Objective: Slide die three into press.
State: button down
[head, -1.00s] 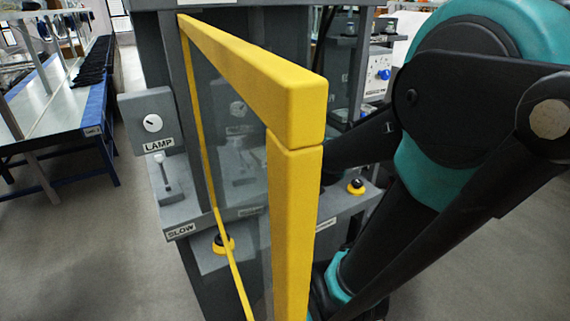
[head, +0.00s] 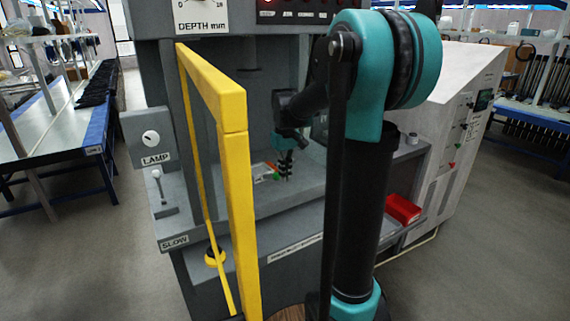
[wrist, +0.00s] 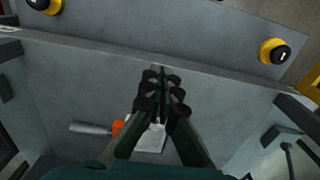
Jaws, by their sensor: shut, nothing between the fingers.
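The press (head: 300,200) is a grey machine with a recessed bed and a yellow-framed guard door standing open (head: 237,190). My gripper (head: 287,176) is inside the press opening, pointing down above the bed, shut and empty. In the wrist view my gripper (wrist: 161,78) has its fingers together. Beneath and beside them lie a pale flat metal piece (wrist: 152,141) and a grey rod-like piece (wrist: 90,128) with an orange part, partly hidden by the fingers. A small orange and green item (head: 271,172) shows left of the gripper. I cannot tell which piece is die three.
A lamp switch box (head: 150,137) and a slow lever (head: 162,192) are at the press's left. A red tray (head: 403,208) sits at its right front. A pale cabinet (head: 440,120) stands to the right. Black-and-yellow buttons (wrist: 272,52) line the front panel.

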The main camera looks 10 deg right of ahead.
aim_at(276, 174)
jog(key=w+f, duration=0.2)
jog(key=f, duration=0.1)
jog(key=shift+w+a+f, duration=0.15)
jog(key=shift+w+a, duration=0.15)
jog(key=shift+a, duration=0.1)
jog(key=shift+w+a, duration=0.2)
jog(key=shift+w, duration=0.45)
jog(key=shift+w+a, duration=0.2)
jog(key=shift+w, duration=0.35)
jog(key=shift+w+a, duration=0.15)
jog(key=shift+w, duration=0.35)
